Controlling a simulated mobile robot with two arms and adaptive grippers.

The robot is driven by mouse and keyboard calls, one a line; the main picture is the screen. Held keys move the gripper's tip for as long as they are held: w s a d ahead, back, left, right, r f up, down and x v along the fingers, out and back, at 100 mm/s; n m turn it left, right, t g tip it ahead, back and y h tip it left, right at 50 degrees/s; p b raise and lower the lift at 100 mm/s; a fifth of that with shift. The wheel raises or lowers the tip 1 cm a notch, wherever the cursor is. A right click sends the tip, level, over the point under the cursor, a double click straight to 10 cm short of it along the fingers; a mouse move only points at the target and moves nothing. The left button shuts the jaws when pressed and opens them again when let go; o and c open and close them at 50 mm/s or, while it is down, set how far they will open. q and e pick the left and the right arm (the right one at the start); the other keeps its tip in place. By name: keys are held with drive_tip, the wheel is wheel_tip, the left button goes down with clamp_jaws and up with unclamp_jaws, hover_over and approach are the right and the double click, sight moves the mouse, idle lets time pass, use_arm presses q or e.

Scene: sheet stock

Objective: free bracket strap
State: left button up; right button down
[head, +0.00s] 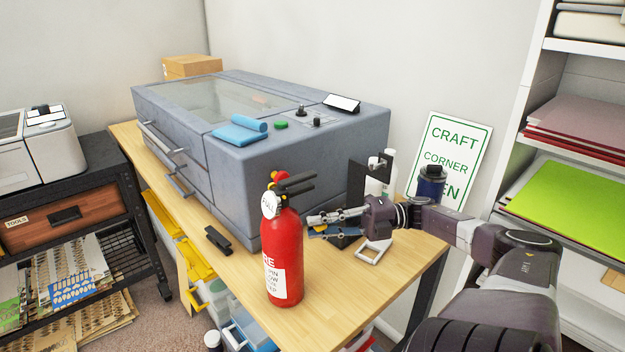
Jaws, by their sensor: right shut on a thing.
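A black bracket (356,184) stands upright on the wooden table beside the grey machine. Its dark base shows below my right gripper. My right gripper (322,218) reaches in from the right, in front of the bracket and just behind the red fire extinguisher (284,256). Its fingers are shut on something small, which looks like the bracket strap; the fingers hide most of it. A flat blue piece (327,231) shows just under the fingers. The extinguisher stands upright near the table's front edge, apart from the bracket. My left gripper is not in view.
The large grey machine (290,160) fills the table's back, with a blue cloth (238,133) on top. A dark-capped bottle (431,183) and a craft corner sign (452,150) stand behind my right arm. A small black object (218,240) lies at the table's left edge.

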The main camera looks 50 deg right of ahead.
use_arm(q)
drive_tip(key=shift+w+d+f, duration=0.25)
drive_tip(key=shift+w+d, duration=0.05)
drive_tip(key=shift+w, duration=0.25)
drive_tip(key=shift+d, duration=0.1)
